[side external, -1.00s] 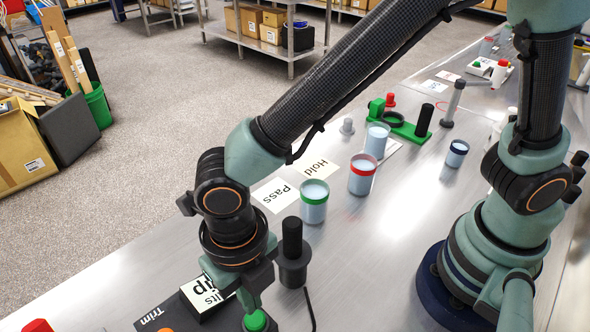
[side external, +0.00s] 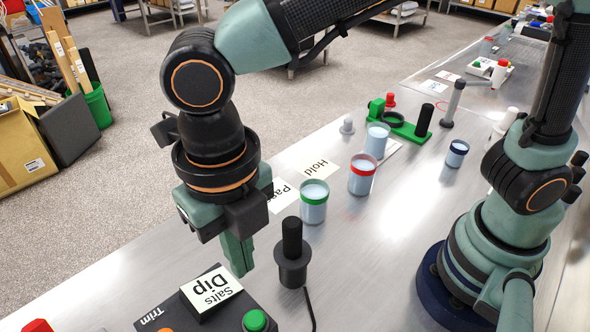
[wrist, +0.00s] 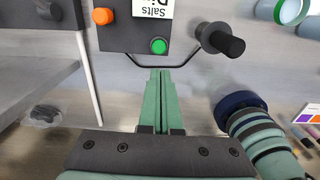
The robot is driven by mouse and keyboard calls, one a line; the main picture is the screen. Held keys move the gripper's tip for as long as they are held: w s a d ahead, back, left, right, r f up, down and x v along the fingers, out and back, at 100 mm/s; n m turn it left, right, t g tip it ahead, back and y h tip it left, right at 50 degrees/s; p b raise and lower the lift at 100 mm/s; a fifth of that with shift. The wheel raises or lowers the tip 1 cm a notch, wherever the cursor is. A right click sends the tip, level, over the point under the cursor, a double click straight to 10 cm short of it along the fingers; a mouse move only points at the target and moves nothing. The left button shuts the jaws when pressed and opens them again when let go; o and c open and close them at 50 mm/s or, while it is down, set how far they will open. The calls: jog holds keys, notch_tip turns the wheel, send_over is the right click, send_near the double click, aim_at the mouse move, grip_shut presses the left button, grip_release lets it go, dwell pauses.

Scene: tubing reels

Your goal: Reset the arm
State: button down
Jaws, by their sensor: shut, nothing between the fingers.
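My gripper (side external: 238,254) is shut and empty. In the side external view it hangs above the work surface, pointing down, to the left of a black upright handle in a round holder (side external: 292,255). Below it is a dark control box (side external: 180,312) with a green button (side external: 255,320) and a "Salts Dip" label block (side external: 211,290). In the wrist view the closed fingers (wrist: 161,75) point toward the box, with its green button (wrist: 158,46) and orange button (wrist: 103,16) ahead of them.
A green-rimmed jar (side external: 314,203), a red-rimmed jar (side external: 362,176) and a blue-white jar (side external: 376,142) stand on the bench near the "Hold" card (side external: 317,165). A green stand (side external: 405,127) and a small dark-rimmed cup (side external: 456,154) are farther right.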

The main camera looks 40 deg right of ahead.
jog(key=w+d+r+m+t, duration=0.2)
jog(key=d+m, duration=0.8)
jog(key=m, duration=0.2)
jog(key=w+d+r+m+t, duration=0.1)
jog(key=w+d+m, duration=0.1)
jog(key=d+m, duration=0.8)
jog(key=w+d+r+m+t, duration=0.2)
jog(key=d+m, duration=0.9)
jog(key=m, duration=0.3)
jog(key=shift+w+r+t, duration=0.3)
jog(key=shift+w, duration=0.1)
